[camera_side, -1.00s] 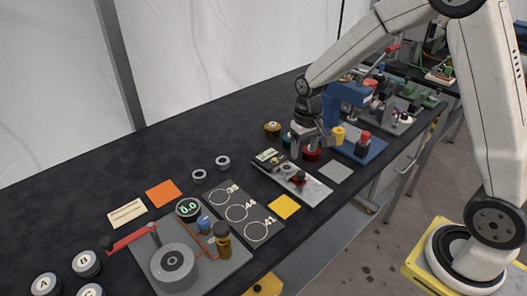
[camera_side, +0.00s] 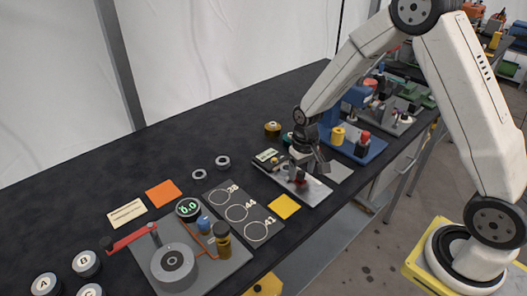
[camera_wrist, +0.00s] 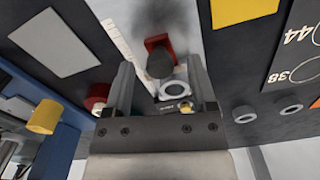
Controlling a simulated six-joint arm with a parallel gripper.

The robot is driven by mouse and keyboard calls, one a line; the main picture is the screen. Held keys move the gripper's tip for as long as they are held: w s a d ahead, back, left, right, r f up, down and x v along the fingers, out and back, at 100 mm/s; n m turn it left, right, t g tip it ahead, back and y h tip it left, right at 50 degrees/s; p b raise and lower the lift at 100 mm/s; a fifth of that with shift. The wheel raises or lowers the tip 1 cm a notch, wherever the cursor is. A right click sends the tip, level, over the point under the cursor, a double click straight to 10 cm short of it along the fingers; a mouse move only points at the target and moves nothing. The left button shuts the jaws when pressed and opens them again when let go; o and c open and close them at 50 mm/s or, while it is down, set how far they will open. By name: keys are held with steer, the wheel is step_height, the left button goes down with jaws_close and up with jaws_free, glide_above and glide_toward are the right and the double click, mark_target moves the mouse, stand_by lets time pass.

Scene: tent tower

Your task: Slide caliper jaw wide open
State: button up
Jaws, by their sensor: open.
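The caliper (camera_side: 316,190) is a pale grey plate on the black bench, with a small readout (camera_side: 267,155) at its far left end. In the wrist view, the plate (camera_wrist: 125,15) carries a printed scale and a red sliding jaw (camera_wrist: 157,42) with a dark round knob (camera_wrist: 160,63). A pale ring (camera_wrist: 177,89) and a small brass knob (camera_wrist: 186,107) lie close behind the jaw. My gripper (camera_side: 306,172) is low over the caliper. In the wrist view, my gripper (camera_wrist: 160,75) is open, with its fingers on either side of the knob; contact cannot be told.
A grey square (camera_side: 341,172) and a blue-based press (camera_side: 366,148) stand to the right. A yellow square (camera_side: 284,207) and a dark plate with numbered circles (camera_side: 236,213) lie left. Two loose rings (camera_side: 223,161) sit behind. The bench is clear at the back left.

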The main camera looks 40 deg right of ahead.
steer(key=shift+f, duration=0.1)
jaws_close()
steer(key=shift+s, duration=1.45)
jaws_free()
steer(key=shift+r, duration=0.2)
step_height(320, 180, up, 8)
steer(key=shift+f, duration=0.25)
